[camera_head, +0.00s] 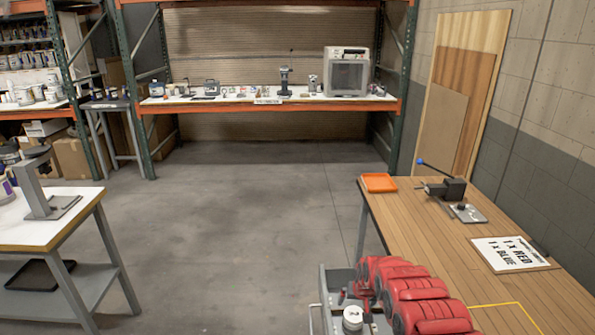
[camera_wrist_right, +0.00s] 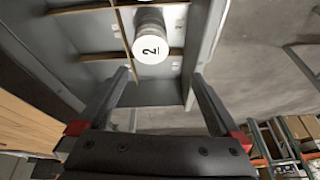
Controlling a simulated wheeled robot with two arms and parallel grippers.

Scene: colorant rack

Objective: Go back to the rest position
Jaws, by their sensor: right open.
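My right arm, red, reaches in from the bottom of the head view. Its gripper (camera_head: 347,295) is small and partly hidden by the arm there, above a grey rack (camera_head: 325,283). In the right wrist view the two dark fingers (camera_wrist_right: 160,76) are spread apart with nothing between them. A container with a white lid marked 2 (camera_wrist_right: 151,49) stands in a compartment of the rack (camera_wrist_right: 95,48), beyond the fingertips and apart from them. A white-lidded container (camera_head: 353,317) also shows in the head view. My left gripper is out of view.
A wooden table (camera_head: 405,220) at right holds an orange tray (camera_head: 379,182), a clamp-like tool (camera_head: 447,190) and a sign reading 1 x RED, 1 x BLUE (camera_head: 510,252). A white-topped table (camera_head: 75,205) stands at left. The floor between is clear.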

